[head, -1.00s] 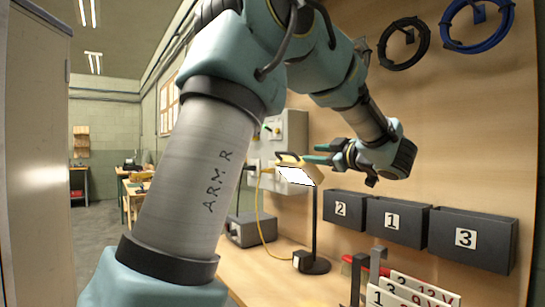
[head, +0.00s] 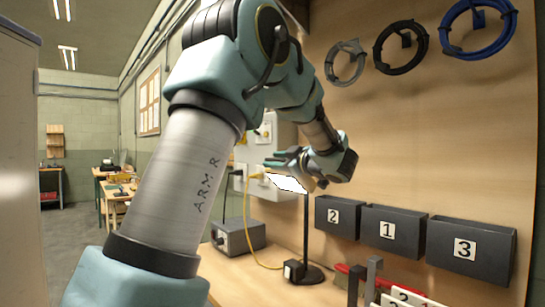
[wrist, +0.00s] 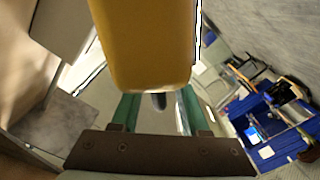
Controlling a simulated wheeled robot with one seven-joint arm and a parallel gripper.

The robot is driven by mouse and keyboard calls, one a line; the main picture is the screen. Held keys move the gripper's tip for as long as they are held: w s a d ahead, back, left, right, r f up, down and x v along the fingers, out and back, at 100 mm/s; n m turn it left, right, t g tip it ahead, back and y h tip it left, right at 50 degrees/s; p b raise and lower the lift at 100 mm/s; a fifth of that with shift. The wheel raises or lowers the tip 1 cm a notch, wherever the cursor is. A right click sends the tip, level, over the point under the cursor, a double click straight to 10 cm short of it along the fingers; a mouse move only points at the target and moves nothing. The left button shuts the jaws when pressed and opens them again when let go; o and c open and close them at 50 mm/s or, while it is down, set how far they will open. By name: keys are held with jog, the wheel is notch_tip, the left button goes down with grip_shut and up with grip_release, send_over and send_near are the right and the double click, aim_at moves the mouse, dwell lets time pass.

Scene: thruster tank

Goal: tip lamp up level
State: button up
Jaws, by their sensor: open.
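In the wrist view the yellow lamp head (wrist: 145,50) fills the upper middle, close in front of my green open fingers (wrist: 158,112). Whether the fingers touch the head cannot be told.
Dark bins numbered 2 (head: 334,215), 1 (head: 388,230) and 3 (head: 465,250) hang on the wood panel right of the lamp. Cable coils (head: 400,45) hang above. A grey box (head: 238,236) with a yellow cable (head: 255,245) sits left of the base. Labelled holders stand front right.

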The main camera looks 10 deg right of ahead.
jog(key=shift+w+a, duration=0.35)
jog(key=shift+w, duration=0.2)
grip_shut()
dwell(1.1)
